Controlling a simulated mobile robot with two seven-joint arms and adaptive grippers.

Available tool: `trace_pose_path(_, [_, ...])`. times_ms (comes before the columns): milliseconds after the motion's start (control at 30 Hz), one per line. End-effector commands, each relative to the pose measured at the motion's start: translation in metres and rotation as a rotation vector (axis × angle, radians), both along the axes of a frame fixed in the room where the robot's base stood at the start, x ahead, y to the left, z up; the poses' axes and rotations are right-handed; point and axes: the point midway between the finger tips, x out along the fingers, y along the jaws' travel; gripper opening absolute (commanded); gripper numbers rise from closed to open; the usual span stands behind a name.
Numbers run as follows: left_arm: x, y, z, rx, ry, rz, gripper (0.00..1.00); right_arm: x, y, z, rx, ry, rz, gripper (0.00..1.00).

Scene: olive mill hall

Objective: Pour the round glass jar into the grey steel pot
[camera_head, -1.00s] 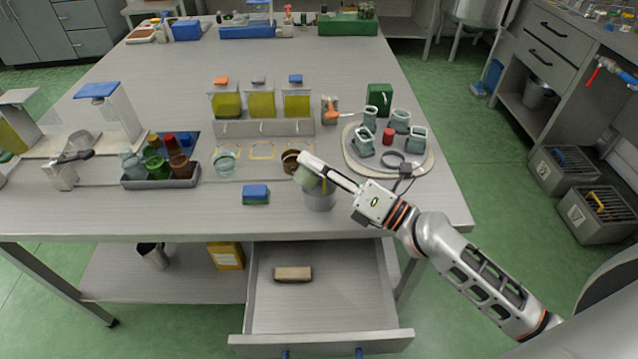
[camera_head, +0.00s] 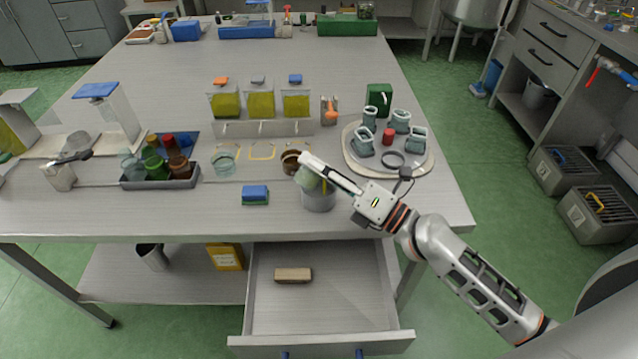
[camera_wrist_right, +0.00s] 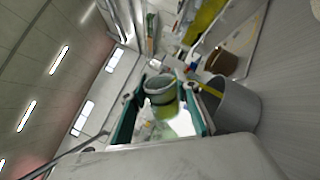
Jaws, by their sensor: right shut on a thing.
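My right gripper (camera_head: 309,171) is shut on the round glass jar (camera_head: 307,181) and holds it tilted over the grey steel pot (camera_head: 319,202). The pot stands on the table near its front edge, and its mouth is partly hidden by the jar and gripper. In the right wrist view the jar (camera_wrist_right: 160,88) sits between the fingers, with yellow-green showing in it. The pot (camera_wrist_right: 240,108) is close beside it there. A thin yellow streak shows at the pot's mouth; I cannot tell whether it is liquid. My left gripper is not in view.
An open drawer (camera_head: 320,340) juts out below the table edge.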

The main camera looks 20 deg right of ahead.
Motion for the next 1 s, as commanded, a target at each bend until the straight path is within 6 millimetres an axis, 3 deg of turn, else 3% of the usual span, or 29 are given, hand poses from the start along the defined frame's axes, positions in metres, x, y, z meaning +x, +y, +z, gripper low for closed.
trace_pose_path(1000, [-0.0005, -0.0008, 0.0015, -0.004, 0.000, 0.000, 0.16, 0.0007, -0.0010, 0.0017, 0.060, 0.033, 0.000, 0.08])
